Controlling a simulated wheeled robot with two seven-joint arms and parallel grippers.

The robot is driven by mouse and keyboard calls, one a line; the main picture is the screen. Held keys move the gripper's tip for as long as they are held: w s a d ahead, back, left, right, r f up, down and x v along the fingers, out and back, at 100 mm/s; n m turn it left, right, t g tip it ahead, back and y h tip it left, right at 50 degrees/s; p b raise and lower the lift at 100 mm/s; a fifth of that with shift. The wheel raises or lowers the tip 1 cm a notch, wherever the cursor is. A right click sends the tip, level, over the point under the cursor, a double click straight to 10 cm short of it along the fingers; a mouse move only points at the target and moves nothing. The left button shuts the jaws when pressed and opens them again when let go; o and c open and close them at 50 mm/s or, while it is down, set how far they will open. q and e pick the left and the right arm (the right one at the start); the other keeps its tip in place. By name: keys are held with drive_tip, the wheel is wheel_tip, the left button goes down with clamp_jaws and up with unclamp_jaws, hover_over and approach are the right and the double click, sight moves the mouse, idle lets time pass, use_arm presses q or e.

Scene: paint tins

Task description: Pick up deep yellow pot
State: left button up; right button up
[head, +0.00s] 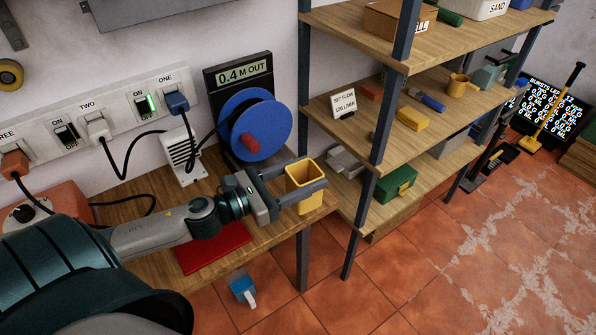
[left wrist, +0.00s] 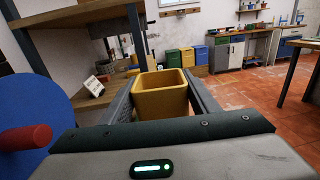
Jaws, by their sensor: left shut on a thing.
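The deep yellow pot (head: 304,190) is a square, open-topped pot at the right end of the wooden bench in the head view. My left gripper (head: 304,184) is shut on it, with one finger along each side. In the left wrist view the pot (left wrist: 161,98) sits upright between the two fingers (left wrist: 162,92). Its inside looks empty. I cannot tell whether its base touches the bench or hangs just above it. My right gripper is not in view.
A blue reel (head: 254,125) with a red handle stands behind the gripper, below a "0.4 M OUT" display (head: 243,74). A red mat (head: 213,247) lies on the bench (head: 271,239). Shelving (head: 437,116) stands close to the right. A blue-and-white object (head: 242,289) is low beside the bench.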

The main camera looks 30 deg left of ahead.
use_arm(q)
drive_tip(key=shift+s+d+r, duration=0.45)
drive_tip(key=shift+d, duration=0.15)
